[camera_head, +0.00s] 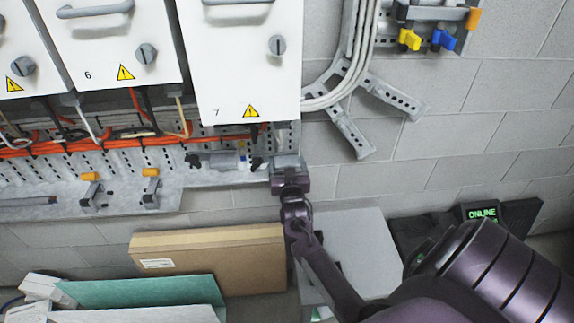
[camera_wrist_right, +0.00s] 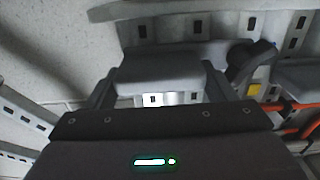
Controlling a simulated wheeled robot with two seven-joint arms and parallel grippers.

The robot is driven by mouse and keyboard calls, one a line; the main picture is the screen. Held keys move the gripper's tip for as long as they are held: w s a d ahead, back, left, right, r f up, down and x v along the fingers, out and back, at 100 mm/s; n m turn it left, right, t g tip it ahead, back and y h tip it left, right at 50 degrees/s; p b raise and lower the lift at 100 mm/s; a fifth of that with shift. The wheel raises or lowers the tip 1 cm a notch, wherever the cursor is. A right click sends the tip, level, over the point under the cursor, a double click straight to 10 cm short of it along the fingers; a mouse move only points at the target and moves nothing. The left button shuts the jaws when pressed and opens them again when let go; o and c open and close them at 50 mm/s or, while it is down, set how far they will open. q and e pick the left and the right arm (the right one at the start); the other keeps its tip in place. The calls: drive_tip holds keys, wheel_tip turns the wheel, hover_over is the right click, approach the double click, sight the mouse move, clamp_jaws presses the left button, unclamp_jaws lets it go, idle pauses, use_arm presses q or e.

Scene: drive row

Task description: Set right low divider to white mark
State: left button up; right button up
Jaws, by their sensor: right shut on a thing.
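My right gripper (camera_head: 288,162) is at the right end of the perforated metal tray (camera_head: 115,196), below cabinet 7. The right wrist view shows its two fingers (camera_wrist_right: 160,88) shut on a grey block, which I take to be the right low divider (camera_wrist_right: 165,68). In the head view the gripper mostly hides this block. A bright white patch (camera_wrist_right: 153,99) shows just below the block between the fingers; I cannot tell whether it is the white mark. In the head view, a small white and blue spot (camera_head: 242,162) lies left of the gripper. My left gripper is not in view.
Cabinet 7 (camera_head: 240,65) hangs just above the gripper. Orange cables (camera_head: 60,145) run along the tray, which bears two orange-topped clips (camera_head: 150,174). A cardboard box (camera_head: 210,256) and a green panel (camera_head: 150,292) stand below. Grey conduits (camera_head: 350,75) and a bracket (camera_head: 355,137) are at right.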

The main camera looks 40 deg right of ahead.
drive_tip(key=shift+c, duration=1)
wheel_tip(320, 180, up, 3)
drive_tip(key=shift+r+p, duration=0.1)
drive_tip(key=shift+p, duration=1.15)
drive_tip(key=o, duration=1.4)
drive_tip(key=shift+b+v, duration=0.85)
drive_tip(key=shift+v, duration=3.05)
